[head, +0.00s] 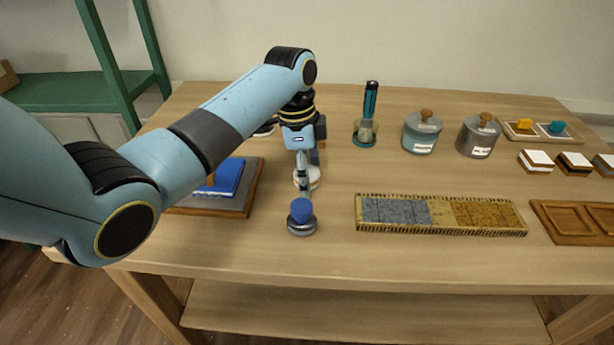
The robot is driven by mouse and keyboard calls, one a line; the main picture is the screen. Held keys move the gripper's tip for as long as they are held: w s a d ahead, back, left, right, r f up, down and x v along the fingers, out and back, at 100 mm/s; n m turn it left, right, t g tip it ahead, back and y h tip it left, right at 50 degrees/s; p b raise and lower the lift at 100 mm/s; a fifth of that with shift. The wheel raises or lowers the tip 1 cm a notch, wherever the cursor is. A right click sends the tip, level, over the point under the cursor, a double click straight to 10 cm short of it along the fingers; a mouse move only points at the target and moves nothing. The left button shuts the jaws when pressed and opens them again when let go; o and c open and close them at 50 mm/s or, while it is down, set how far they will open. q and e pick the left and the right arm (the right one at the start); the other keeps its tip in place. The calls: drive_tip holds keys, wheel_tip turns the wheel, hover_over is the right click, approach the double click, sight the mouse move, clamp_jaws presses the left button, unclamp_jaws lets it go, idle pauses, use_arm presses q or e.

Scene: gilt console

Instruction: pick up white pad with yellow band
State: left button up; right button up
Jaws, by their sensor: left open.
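A small round white pad (314,178) stands on the table, partly hidden behind my left gripper; I cannot make out a yellow band on it. My left gripper (304,188) points down just in front of it and overlaps it in the picture. The gripper is open and seen nearly edge-on; nothing shows clearly between its fingers. Whether it touches the pad cannot be told. A grey round pad with a blue knob (302,217) stands closer to the table's front edge. Another pale round piece (265,129) is mostly hidden behind my left arm. My right gripper is not in view.
A wooden board with a blue block (229,178) lies left of the gripper. A long grey-and-gold strip (440,214) lies to the right. A teal holder (367,130), two lidded jars (421,133) (478,136) and small blocks (536,161) stand farther back and right.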

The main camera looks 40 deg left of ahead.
sight(312, 172)
use_arm(q)
drive_tip(key=shift+c, duration=0.2)
drive_tip(key=c, duration=1)
drive_tip(key=shift+r, duration=0.15)
drive_tip(key=r, duration=0.4)
drive_tip(key=shift+d+r, duration=0.15)
drive_tip(key=shift+d, duration=0.15)
drive_tip(key=d+r, duration=0.2)
drive_tip(key=d, duration=0.1)
drive_tip(key=w+d+r, duration=0.1)
drive_tip(key=d+r, duration=0.1)
drive_tip(key=d, duration=0.2)
drive_tip(key=w+d+r+b, duration=0.1)
drive_tip(key=d+r, duration=0.1)
drive_tip(key=d, duration=0.2)
drive_tip(key=shift+w+r, duration=0.1)
drive_tip(key=shift+r, duration=0.2)
